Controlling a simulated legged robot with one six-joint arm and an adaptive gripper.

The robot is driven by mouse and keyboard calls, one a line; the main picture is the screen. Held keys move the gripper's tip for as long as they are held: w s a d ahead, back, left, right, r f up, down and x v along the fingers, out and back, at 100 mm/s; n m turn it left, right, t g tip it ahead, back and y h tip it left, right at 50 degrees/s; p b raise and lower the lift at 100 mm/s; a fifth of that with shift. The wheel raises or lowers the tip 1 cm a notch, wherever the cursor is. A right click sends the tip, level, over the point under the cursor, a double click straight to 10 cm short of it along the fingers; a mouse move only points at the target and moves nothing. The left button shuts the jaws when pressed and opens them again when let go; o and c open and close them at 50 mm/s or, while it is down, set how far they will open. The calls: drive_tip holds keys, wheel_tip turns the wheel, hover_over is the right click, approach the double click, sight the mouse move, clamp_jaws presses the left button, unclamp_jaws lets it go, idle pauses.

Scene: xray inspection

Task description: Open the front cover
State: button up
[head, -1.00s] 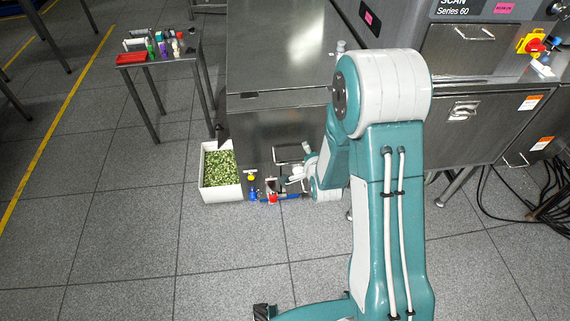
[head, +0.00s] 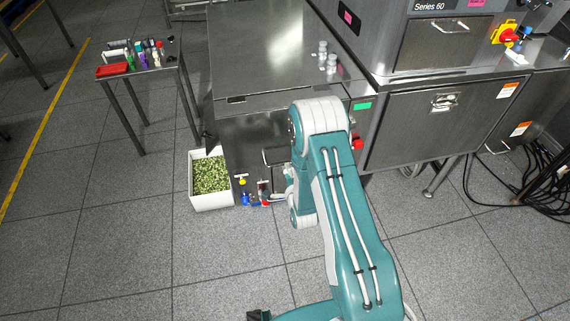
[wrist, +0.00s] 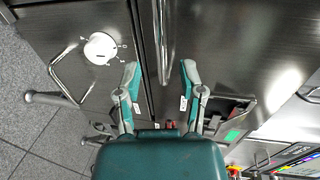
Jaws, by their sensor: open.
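The steel machine has a large flat top panel (head: 262,45) and a front panel (head: 240,130) below it in the head view. I cannot tell for sure which panel is the front cover. In the wrist view a long bright metal bar or edge (wrist: 165,40) runs down a dark steel surface (wrist: 225,45). My gripper (wrist: 160,75) is open, its two fingers on either side of the line of that bar. I cannot tell whether they touch it. In the head view my arm hides the gripper.
A white bin of green pieces (head: 211,175) stands on the floor at the machine's left. A small table (head: 155,73) with bottles and a red tray stands further left. A wire handle (wrist: 65,75) and white dial (wrist: 100,48) are left of my fingers. Cables lie at right.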

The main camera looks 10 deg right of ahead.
drive_tip(key=w, duration=0.4)
drive_tip(key=shift+w+a+f, duration=0.2)
drive_tip(key=shift+a+f, duration=0.2)
drive_tip(key=shift+w+d, duration=0.15)
drive_tip(key=shift+d, duration=0.1)
drive_tip(key=c, duration=0.7)
clamp_jaws()
